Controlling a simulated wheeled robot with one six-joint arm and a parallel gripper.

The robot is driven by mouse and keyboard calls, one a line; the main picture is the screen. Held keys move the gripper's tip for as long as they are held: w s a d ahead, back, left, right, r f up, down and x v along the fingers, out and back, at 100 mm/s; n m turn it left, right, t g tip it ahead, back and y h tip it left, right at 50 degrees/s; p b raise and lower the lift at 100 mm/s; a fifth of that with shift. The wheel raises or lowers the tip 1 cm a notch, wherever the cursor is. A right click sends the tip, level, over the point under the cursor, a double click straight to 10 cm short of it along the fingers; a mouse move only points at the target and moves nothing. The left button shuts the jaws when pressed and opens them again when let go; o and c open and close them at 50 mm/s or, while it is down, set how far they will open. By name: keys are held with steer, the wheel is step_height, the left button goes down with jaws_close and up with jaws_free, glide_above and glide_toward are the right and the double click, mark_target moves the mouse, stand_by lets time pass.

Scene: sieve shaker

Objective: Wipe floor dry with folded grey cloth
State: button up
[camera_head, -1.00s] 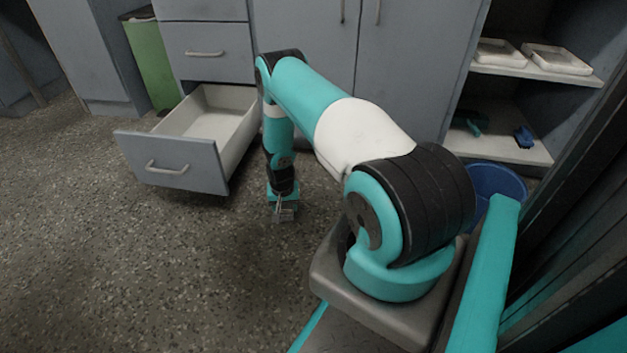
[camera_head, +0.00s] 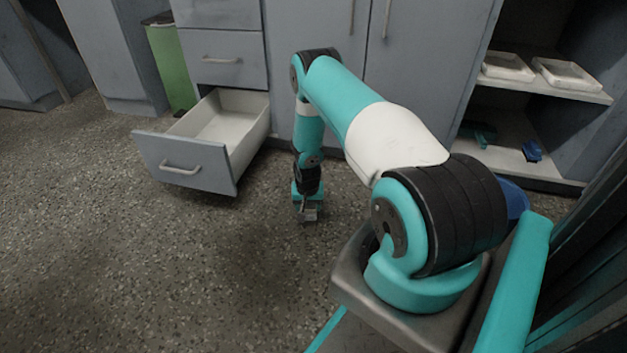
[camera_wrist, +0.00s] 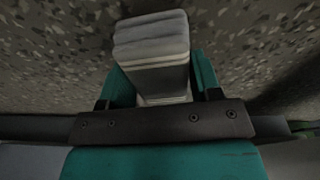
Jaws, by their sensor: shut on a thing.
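My gripper (camera_head: 309,212) points down, low over the speckled floor, to the right of the open drawer. It is shut on the folded grey cloth (camera_wrist: 151,40), which shows in the wrist view as a thick layered pad between the two teal fingers. In the head view the cloth is only a small grey patch at the fingertips. I cannot tell whether it touches the floor (camera_head: 130,270). A darker patch of floor lies around and below the gripper; whether it is wet or shadow is unclear.
A lower drawer (camera_head: 186,164) stands open and empty over the floor. A green bin (camera_head: 171,68) is behind it. Right, an open shelf (camera_head: 546,85) holds white trays, with a blue object (camera_head: 532,151) below. A blue bucket (camera_head: 515,199) is partly hidden by my arm. Floor at left is clear.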

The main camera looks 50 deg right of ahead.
steer(key=shift+r+p, duration=1.7)
steer(key=shift+r, duration=0.7)
steer(key=shift+w, duration=0.1)
